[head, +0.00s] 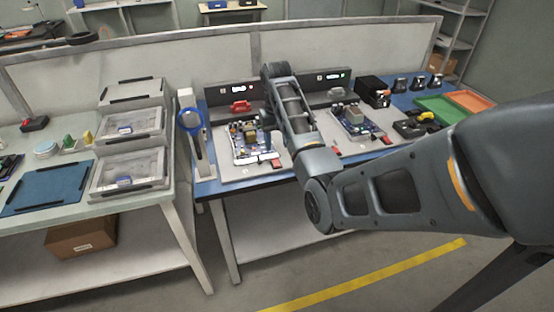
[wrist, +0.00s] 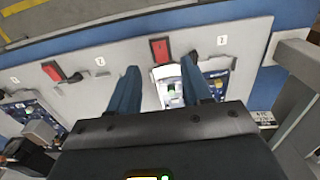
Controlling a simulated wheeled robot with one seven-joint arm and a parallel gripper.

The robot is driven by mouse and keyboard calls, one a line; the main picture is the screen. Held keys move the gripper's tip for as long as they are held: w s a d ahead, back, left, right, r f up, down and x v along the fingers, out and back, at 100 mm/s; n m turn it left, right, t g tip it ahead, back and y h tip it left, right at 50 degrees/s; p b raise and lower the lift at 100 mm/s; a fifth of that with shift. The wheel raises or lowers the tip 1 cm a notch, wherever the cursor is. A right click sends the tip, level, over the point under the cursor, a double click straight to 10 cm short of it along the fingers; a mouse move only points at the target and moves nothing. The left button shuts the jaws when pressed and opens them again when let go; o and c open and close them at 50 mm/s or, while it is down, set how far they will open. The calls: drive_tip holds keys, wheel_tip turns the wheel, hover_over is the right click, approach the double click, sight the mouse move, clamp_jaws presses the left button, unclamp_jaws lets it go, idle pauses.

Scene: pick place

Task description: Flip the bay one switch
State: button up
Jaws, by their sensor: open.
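A red switch (wrist: 160,48) sits on the grey bench panel, just beyond and between my fingertips in the wrist view. My gripper (wrist: 163,70) is open and empty, its two blue fingers apart, pointing down at the panel. Small labels lie on both sides of this switch; the one to its right (wrist: 221,40) seems to read 1. A second red switch (wrist: 53,72) lies farther left. In the head view a red switch (head: 275,163) shows at the front of the left bay. My arm hides the space between the bays, and my fingers are not clear there.
A circuit board (head: 248,142) lies in the left bay, another (head: 357,122) in the right bay. Green tray (head: 440,108) and orange tray (head: 472,100) are at right. A grey post (wrist: 296,85) stands right in the wrist view.

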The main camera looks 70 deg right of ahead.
sight(277, 165)
drive_tip(key=shift+f+p, duration=0.4)
drive_tip(key=shift+f, duration=3.45)
clamp_jaws()
